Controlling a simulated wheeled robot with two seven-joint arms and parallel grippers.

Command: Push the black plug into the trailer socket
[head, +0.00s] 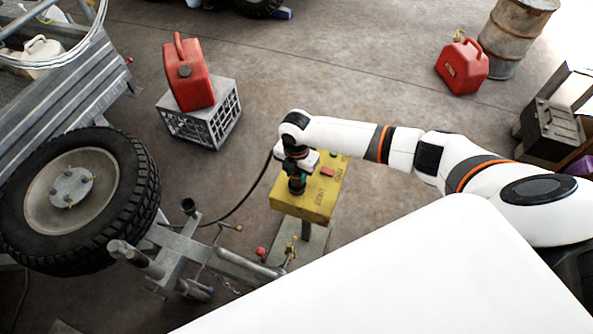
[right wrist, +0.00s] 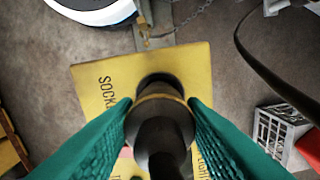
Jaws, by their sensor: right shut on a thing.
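My right gripper (head: 298,180) is over the yellow box (head: 318,205). In the right wrist view its two green fingers (right wrist: 160,125) are closed on the sides of the black plug (right wrist: 160,135). The plug points down at the yellow box (right wrist: 98,82), which has SOCKET lettering. A dark round opening, the socket (right wrist: 156,80), shows just beyond the plug's far edge. The plug hides most of it, so I cannot tell whether the plug's tip is inside or just above. My left gripper is not in view.
A black cable (head: 243,205) runs from the gripper area to the trailer frame (head: 180,250). A wheel (head: 75,195) stands at left. A red can (head: 190,75) sits on a grey crate (head: 205,115) behind. Another red can (head: 462,68) stands by a rusty drum (head: 515,38). Floor between them is clear.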

